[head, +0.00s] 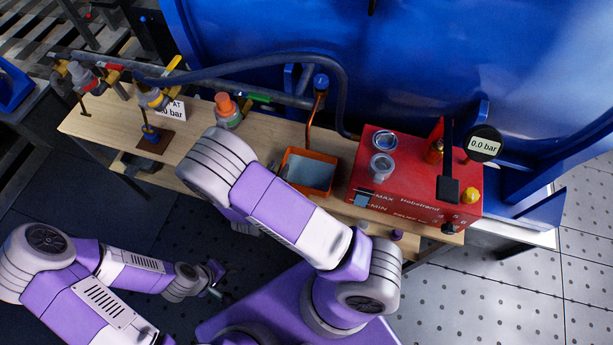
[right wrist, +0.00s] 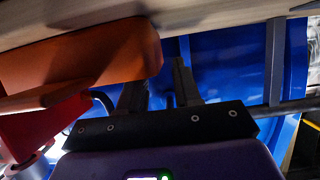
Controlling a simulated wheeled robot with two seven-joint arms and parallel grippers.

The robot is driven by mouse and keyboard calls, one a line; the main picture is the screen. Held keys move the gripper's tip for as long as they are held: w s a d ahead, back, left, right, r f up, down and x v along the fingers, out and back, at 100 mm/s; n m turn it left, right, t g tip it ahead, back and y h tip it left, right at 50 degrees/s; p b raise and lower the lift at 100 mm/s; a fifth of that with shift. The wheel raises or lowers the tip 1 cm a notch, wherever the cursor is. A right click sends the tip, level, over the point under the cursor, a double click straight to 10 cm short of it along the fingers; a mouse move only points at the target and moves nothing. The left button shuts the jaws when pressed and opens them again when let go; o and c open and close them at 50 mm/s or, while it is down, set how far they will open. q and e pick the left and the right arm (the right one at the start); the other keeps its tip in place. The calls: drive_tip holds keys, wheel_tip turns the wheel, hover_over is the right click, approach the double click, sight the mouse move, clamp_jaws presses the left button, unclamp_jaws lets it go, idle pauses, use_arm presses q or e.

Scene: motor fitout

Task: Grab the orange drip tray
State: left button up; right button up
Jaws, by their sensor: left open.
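The orange drip tray (head: 314,153) sits on the wooden bench, left of the red box, with a grey inside. My right arm crosses in front of its near left side in the head view, and my right gripper is hidden there. In the right wrist view the tray (right wrist: 95,58) is close up at the upper left. The right gripper (right wrist: 160,90) has its fingers apart. One finger is partly covered by the tray's end and the other is just right of it; contact cannot be told. My left gripper (head: 217,281) is open and empty, low at the left.
The wooden bench (head: 205,120) also bears valves, an orange-capped fitting (head: 227,110) and a copper pipe (head: 313,113) behind the tray. The red box (head: 405,195) stands close on the tray's right. A blue tank (head: 420,70) rises behind.

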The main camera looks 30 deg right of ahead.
drive_tip(key=x, duration=0.3)
drive_tip(key=shift+f, duration=0.1)
clamp_jaws()
idle(0.4)
